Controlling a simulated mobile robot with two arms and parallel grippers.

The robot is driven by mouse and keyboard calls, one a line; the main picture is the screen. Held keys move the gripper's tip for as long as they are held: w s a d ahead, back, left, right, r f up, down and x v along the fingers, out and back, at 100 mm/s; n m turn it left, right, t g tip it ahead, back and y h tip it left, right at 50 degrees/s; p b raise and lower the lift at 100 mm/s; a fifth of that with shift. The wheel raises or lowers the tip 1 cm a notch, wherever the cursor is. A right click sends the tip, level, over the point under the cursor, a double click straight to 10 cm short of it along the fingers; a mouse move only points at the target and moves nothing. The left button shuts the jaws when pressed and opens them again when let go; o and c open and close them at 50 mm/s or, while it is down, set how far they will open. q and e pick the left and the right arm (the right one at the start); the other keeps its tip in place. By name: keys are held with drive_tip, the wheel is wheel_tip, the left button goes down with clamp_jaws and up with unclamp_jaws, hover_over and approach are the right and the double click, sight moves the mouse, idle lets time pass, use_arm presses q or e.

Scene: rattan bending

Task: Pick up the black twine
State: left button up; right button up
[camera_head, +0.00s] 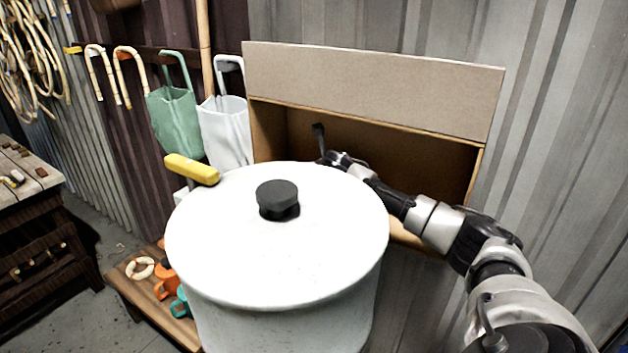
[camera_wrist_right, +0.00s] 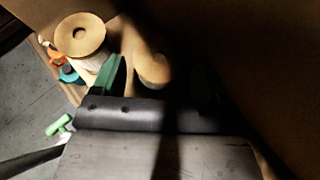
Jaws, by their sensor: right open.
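My right arm reaches past the large pot into the open box, and my right gripper (camera_head: 322,143) is partly hidden behind the pot's lid in the head view. In the right wrist view my right gripper (camera_wrist_right: 157,80) is open, with green-edged fingers. A tan, round-ended thing (camera_wrist_right: 153,68) shows between the fingers in deep shadow. A spool with a tan disc top and a pale body (camera_wrist_right: 81,35) stands to the left of the fingers. I cannot make out the black twine for certain in either view. My left gripper is not in view.
A big white lidded pot (camera_head: 277,245) with a black knob blocks much of the view. The box (camera_head: 375,90) stands behind it. Green (camera_head: 175,120) and white (camera_head: 226,130) bags hang at its left. A low wooden shelf (camera_head: 125,285) holds orange and teal items.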

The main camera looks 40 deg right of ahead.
drive_tip(key=shift+x, duration=1.9)
drive_tip(key=shift+c, duration=0.9)
drive_tip(key=c, duration=0.5)
drive_tip(key=shift+r, duration=0.15)
drive_tip(key=shift+c, duration=0.2)
